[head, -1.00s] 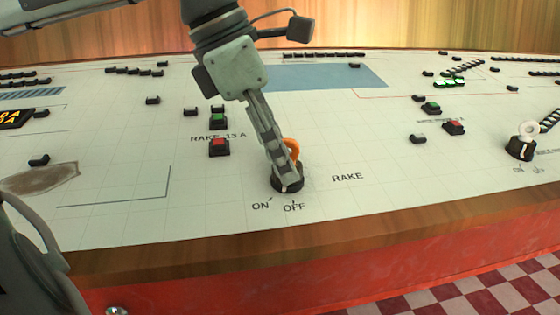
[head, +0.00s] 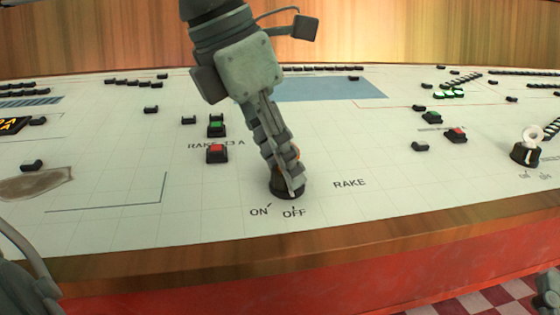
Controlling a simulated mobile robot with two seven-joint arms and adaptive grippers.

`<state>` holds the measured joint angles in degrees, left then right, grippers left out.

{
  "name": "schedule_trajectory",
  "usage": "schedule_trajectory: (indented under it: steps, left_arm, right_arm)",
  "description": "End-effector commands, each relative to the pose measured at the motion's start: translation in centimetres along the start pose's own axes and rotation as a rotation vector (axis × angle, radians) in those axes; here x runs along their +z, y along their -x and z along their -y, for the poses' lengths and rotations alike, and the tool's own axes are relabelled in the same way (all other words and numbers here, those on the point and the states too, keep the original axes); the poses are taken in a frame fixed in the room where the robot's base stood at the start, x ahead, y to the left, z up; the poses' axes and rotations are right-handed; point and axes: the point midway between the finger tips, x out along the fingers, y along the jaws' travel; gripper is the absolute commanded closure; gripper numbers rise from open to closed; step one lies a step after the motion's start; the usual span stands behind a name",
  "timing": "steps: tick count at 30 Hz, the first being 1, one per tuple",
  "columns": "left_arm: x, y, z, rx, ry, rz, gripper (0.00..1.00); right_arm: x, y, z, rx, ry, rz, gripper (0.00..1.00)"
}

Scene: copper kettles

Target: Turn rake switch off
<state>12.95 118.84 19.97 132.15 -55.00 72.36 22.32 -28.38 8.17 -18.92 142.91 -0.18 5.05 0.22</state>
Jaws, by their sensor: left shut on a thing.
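The rake switch (head: 278,188) is a black round base with an orange handle, on the white panel beside the word RAKE. The marks ON and OFF are printed in front of it. My left gripper (head: 291,182) comes down from above and is shut on the switch's handle. The fingers hide nearly all of the orange handle, so I cannot tell which mark it points at.
Red (head: 217,153) and green (head: 216,127) buttons stand left of the switch. Another switch with a white handle (head: 531,135) is at the far right. A wooden edge (head: 300,232) runs along the panel's front. The panel right of the switch is mostly clear.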

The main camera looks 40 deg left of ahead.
Motion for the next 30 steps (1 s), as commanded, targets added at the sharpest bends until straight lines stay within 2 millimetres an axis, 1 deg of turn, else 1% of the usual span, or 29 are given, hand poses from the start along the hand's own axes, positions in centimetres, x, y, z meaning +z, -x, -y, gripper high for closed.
schedule_trajectory:
  steps: [14,15,20,27,30]
  left_arm:
    - [0.14,0.10,-0.03,0.004,0.010,0.004,0.95]
    - [0.14,0.10,-0.03,0.004,0.010,0.005,0.65]
    - [0.10,0.07,-0.03,0.003,0.009,0.003,0.45]
    - [0.05,0.03,-0.01,0.003,0.008,0.001,0.45]
    - [0.07,0.33,-0.03,0.004,0.009,0.002,0.45]
  right_arm:
    - [-0.20,-0.02,-0.04,0.001,0.001,-0.013,0.60]
    - [-0.20,-0.02,-0.04,0.001,0.001,-0.012,0.60]
    - [-0.18,-0.02,-0.04,0.001,0.001,-0.012,0.60]
    - [-0.13,-0.01,-0.05,0.001,0.001,-0.010,0.60]
    - [-0.15,0.00,-0.05,0.000,0.002,-0.009,0.60]
